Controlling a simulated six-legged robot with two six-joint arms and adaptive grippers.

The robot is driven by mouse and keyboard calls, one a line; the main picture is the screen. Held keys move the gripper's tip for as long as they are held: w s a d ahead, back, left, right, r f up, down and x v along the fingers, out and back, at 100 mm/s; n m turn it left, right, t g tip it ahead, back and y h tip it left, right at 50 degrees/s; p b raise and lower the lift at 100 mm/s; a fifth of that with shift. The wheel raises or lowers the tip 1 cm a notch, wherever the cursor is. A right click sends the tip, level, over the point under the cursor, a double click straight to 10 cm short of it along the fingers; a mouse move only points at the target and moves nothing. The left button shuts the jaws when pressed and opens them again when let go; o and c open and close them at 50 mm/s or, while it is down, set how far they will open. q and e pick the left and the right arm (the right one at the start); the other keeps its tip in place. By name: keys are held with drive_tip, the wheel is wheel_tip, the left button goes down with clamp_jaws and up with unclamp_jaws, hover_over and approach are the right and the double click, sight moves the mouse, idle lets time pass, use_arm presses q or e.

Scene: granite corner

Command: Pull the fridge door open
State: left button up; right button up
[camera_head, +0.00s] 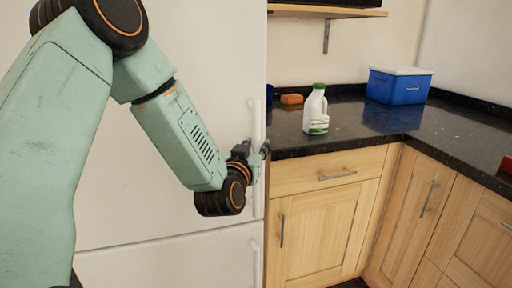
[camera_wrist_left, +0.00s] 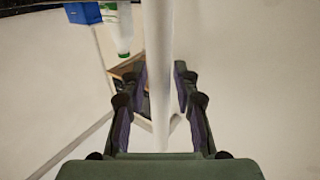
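The white fridge door (camera_head: 190,60) fills the left of the head view and stands flush, with no gap visible. Its upright white handle (camera_head: 257,118) runs along the door's right edge. My left gripper (camera_head: 261,157) is at the lower part of this handle. In the left wrist view, the handle (camera_wrist_left: 159,40) passes between the two fingers of my left gripper (camera_wrist_left: 161,75). The fingers stand apart on either side of it, with narrow gaps showing. The fingertips are small and partly hidden in the head view. My right gripper is not in view.
A lower white door (camera_head: 170,262) with its own handle is below.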

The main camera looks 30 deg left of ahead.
use_arm(q)
clamp_jaws()
drive_tip(key=shift+f, duration=0.1)
idle(0.6)
